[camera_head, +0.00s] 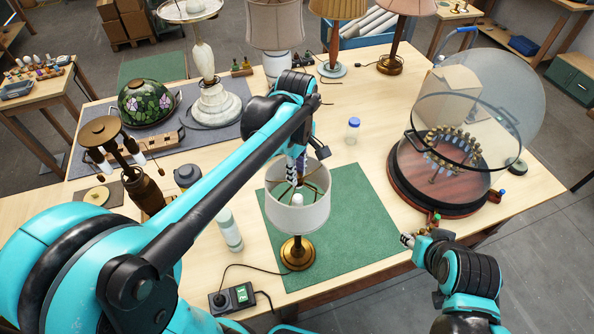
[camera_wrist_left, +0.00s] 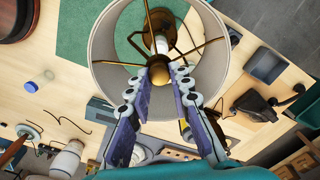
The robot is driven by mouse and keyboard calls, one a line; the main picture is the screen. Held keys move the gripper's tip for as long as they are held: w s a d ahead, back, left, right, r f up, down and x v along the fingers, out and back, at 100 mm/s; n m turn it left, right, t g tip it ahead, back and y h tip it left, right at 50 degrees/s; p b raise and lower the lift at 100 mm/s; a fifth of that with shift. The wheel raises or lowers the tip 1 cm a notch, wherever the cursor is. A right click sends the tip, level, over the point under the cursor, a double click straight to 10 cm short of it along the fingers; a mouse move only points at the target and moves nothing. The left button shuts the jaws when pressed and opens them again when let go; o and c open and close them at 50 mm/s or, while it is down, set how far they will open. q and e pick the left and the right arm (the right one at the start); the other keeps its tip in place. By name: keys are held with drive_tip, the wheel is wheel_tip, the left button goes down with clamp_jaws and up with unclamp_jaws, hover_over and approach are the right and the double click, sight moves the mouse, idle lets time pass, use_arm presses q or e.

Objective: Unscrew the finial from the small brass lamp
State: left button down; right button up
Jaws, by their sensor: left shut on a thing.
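The small brass lamp (camera_head: 298,254) stands upright on a green mat (camera_head: 358,220), with a white drum shade (camera_head: 300,217) on it. My left gripper (camera_head: 293,178) reaches down over the open top of the shade. In the left wrist view my left gripper (camera_wrist_left: 160,70) has both fingers closed together at the middle of the brass shade frame (camera_wrist_left: 190,48). A white bulb (camera_wrist_left: 161,42) shows inside the shade. My right gripper (camera_head: 408,240) hangs near the mat's right edge; its jaw state is unclear.
A glass dome (camera_head: 478,95) and a round dark wooden base (camera_head: 445,200) with several small brass pieces stand at right. A blue-capped jar (camera_head: 353,130) stands behind the lamp. A control box (camera_head: 232,299) with a cable is in front. Several other lamps line the back.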

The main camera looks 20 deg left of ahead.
use_arm(q)
drive_tip(key=shift+n, duration=1)
drive_tip(key=c, duration=1.3)
unclamp_jaws()
